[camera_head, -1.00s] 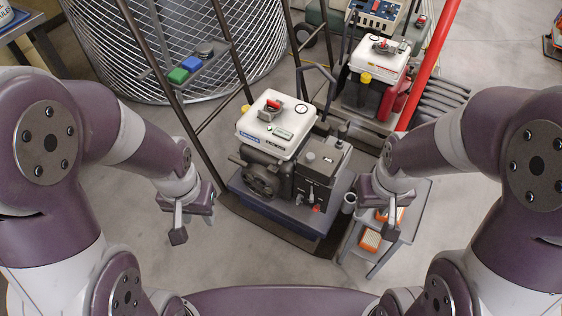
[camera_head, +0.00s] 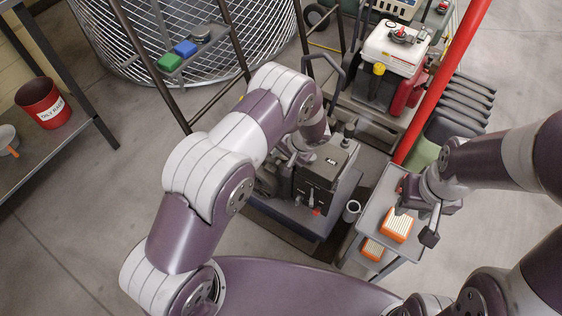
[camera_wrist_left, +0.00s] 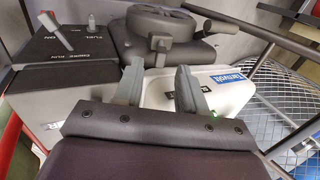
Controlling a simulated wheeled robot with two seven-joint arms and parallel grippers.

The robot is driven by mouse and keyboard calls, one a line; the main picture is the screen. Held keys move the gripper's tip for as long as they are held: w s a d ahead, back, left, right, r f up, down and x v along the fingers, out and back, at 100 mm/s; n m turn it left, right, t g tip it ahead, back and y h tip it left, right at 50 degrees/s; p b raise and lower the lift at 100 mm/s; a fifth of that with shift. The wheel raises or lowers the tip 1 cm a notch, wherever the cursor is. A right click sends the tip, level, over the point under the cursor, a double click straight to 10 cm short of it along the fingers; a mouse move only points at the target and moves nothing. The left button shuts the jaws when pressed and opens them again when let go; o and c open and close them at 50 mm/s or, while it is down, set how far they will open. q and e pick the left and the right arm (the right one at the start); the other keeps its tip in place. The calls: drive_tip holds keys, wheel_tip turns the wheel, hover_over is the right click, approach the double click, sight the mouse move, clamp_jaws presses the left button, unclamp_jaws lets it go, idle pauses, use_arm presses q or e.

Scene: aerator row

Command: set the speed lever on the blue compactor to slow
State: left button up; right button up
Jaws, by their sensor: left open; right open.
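The blue compactor's engine (camera_head: 328,172) stands on a blue-grey base, with small levers (camera_head: 311,198) and a red knob on its black front box. My left arm covers its white tank in the head view. In the left wrist view the tank (camera_wrist_left: 238,98) has a blue label, and the black box (camera_wrist_left: 60,55) carries fuel and choke markings and grey levers (camera_wrist_left: 55,28). I cannot tell which lever sets speed. My right gripper (camera_head: 418,222) is open and empty above the grey cart.
A grey cart (camera_head: 377,217) with orange-and-white filters (camera_head: 397,225) stands right of the compactor. A second machine with a white tank (camera_head: 396,48) and a red pole (camera_head: 430,85) are behind. A wire drum (camera_head: 120,40) is at the back left.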

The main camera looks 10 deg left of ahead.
sight(278, 162)
use_arm(q)
drive_tip(key=x, duration=0.3)
drive_tip(key=shift+a+f, duration=0.15)
drive_tip(key=shift+f, duration=0.15)
clamp_jaws()
drive_tip(key=shift+r, duration=0.1)
